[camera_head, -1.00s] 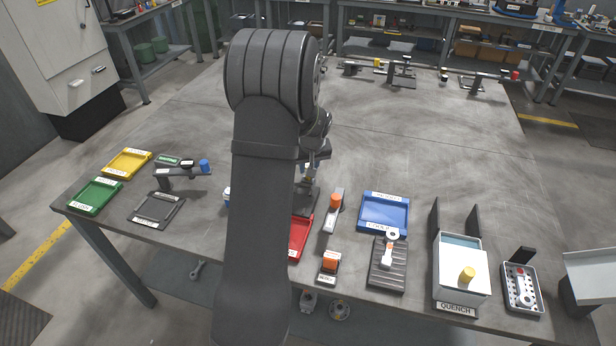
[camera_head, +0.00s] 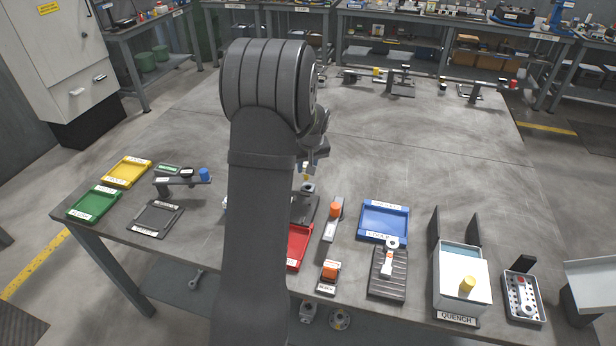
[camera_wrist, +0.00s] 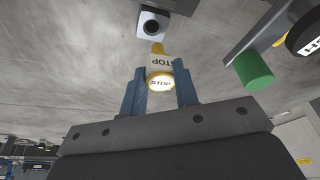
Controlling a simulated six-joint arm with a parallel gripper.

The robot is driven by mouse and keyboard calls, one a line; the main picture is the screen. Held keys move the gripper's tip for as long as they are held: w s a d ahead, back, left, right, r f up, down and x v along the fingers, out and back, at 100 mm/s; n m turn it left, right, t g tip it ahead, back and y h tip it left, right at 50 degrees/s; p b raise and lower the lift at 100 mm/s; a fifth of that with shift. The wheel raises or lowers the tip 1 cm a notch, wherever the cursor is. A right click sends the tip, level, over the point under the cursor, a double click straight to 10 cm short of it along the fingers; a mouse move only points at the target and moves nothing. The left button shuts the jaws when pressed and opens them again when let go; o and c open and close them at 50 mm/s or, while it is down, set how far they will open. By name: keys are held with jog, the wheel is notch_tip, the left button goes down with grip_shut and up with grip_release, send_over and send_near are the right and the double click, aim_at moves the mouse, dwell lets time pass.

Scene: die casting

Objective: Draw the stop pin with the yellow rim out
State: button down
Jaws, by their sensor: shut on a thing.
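The pin's end looks clear of this opening. In the head view, my gripper (camera_head: 312,160) is partly hidden by my arm, with the yellow end of the pin just above a dark fixture.
In the head view, the red tray (camera_head: 299,247), an orange-topped stand (camera_head: 335,211) and the blue tray (camera_head: 384,220) lie near the fixture.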

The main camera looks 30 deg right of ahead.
jog(key=w+a+n+y, duration=0.1)
jog(key=w+a+n, duration=0.2)
jog(key=w+a, duration=0.8)
jog(key=s+a+r, duration=0.1)
jog(key=s+a, duration=0.2)
jog(key=a, duration=0.8)
jog(key=s+a, duration=0.3)
jog(key=a, duration=0.7)
jog(key=w+d+r+m, duration=0.1)
jog(key=w+d+r, duration=0.1)
jog(key=d, duration=0.5)
jog(key=w+d+r+m+h, duration=0.1)
jog(key=w+d+r+m, duration=0.1)
jog(key=d, duration=0.5)
jog(key=shift+w+d, duration=0.25)
jog(key=shift+w, duration=0.05)
jog(key=shift+f, duration=2.9)
jog(key=shift+f, duration=2.05)
